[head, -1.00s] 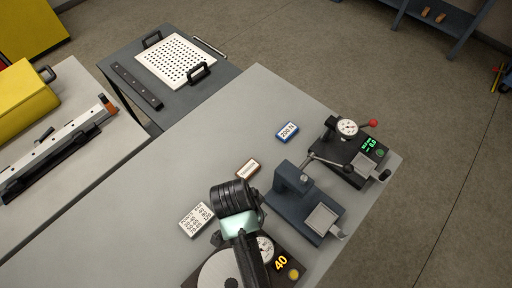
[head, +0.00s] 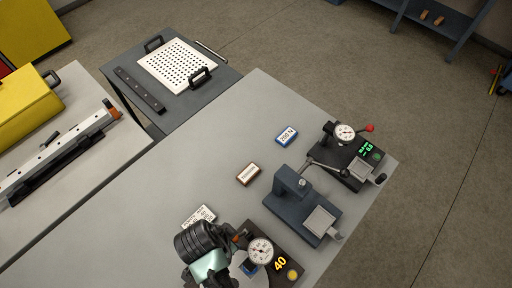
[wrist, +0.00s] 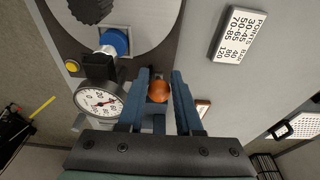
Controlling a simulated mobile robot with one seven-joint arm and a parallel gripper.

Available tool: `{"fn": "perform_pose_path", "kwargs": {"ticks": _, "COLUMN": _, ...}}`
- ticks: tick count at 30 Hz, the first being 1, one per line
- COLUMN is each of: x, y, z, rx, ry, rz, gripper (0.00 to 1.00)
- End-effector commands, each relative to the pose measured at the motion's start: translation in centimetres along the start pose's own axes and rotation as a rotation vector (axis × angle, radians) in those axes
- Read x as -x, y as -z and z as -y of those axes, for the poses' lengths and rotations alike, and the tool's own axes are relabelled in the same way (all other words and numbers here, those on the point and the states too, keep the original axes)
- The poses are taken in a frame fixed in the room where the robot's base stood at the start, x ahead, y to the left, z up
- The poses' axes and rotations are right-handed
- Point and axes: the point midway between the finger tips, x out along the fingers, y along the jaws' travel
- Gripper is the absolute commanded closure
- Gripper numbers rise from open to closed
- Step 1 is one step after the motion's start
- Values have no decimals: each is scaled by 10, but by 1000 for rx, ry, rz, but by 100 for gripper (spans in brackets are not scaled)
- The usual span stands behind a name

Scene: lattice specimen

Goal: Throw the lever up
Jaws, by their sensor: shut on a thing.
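My gripper (wrist: 158,98) is shut on a round orange knob (wrist: 160,91), which sits between its two blue fingers in the wrist view. The knob looks like the end of a lever; the lever's shaft is mostly hidden. In the head view my gripper (head: 232,238) is at the dial tester marked 40 (head: 282,262), left of its white dial gauge (head: 261,251). In the wrist view the gauge (wrist: 98,101) is left of the fingers, and a blue knob (wrist: 115,42) and large grey disc (wrist: 135,15) are above. My arm hides much of the tester in the head view.
A blue-grey fixture (head: 289,187) and a black gauge device with a red-knobbed lever (head: 369,128) stand to the right. A brown block (head: 248,174), a blue 200 N block (head: 286,136) and a printed card (head: 198,217) lie on the grey table (head: 205,150). The table's back is clear.

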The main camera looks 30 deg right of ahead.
Motion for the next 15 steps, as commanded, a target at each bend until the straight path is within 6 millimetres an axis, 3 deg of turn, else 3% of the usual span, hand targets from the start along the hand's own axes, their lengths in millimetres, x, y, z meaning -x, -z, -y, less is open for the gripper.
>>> {"fn": "perform_pose_path", "kwargs": {"ticks": 1, "x": -1, "y": 0, "z": -1, "rx": 0, "ry": -3, "rz": 2, "gripper": 61}}
{"fn": "perform_pose_path", "kwargs": {"ticks": 5, "x": -1, "y": 0, "z": -1, "rx": 0, "ry": -2, "rz": 1, "gripper": 38}}
{"fn": "perform_pose_path", "kwargs": {"ticks": 15, "x": 0, "y": 1, "z": 0, "rx": -1, "ry": 0, "rz": -1, "gripper": 38}}
